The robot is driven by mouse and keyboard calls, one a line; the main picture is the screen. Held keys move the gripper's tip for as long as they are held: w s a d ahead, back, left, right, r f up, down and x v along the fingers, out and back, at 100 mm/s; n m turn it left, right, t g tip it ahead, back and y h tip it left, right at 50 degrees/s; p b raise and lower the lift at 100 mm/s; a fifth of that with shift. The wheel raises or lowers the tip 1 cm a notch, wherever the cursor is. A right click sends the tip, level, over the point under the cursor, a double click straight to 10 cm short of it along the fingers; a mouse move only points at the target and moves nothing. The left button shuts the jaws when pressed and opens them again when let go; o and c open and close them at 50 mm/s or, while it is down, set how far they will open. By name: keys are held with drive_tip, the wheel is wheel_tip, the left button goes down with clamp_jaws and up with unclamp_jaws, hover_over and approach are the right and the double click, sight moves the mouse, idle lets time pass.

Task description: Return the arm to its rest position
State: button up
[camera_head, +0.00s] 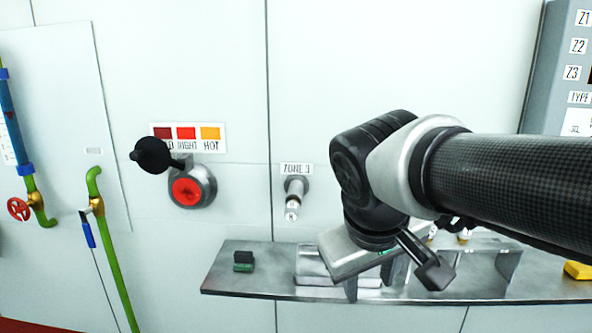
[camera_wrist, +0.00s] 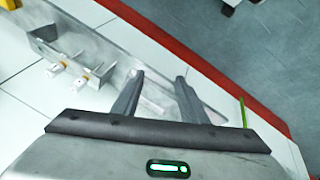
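My arm (camera_head: 510,185) reaches in from the right in the head view, bent at a black and silver wrist joint. My gripper (camera_head: 393,283) points down in front of the metal shelf (camera_head: 225,276). In the wrist view my gripper (camera_wrist: 159,76) shows two grey fingers spread apart with nothing held between them. The exact gap between the fingertips and the shelf is hard to tell.
A metal bracket (camera_wrist: 72,55) with small white-tipped fittings stands on the shelf. A red-faced port (camera_head: 187,191) and ZONE 3 fitting (camera_head: 294,192) project from the wall.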

drive_tip(key=s+d+f+m+y+p, duration=0.1)
drive_tip(key=s+d+f+m+y, duration=0.2)
drive_tip(key=s, duration=0.5)
wheel_tip(320, 180, up, 23)
drive_tip(key=h+p, duration=0.1)
drive_tip(key=p, duration=2.2)
drive_tip(key=shift+w+m+t, duration=0.3)
drive_tip(key=shift+w+m, duration=0.05)
drive_tip(key=shift+m, duration=0.05)
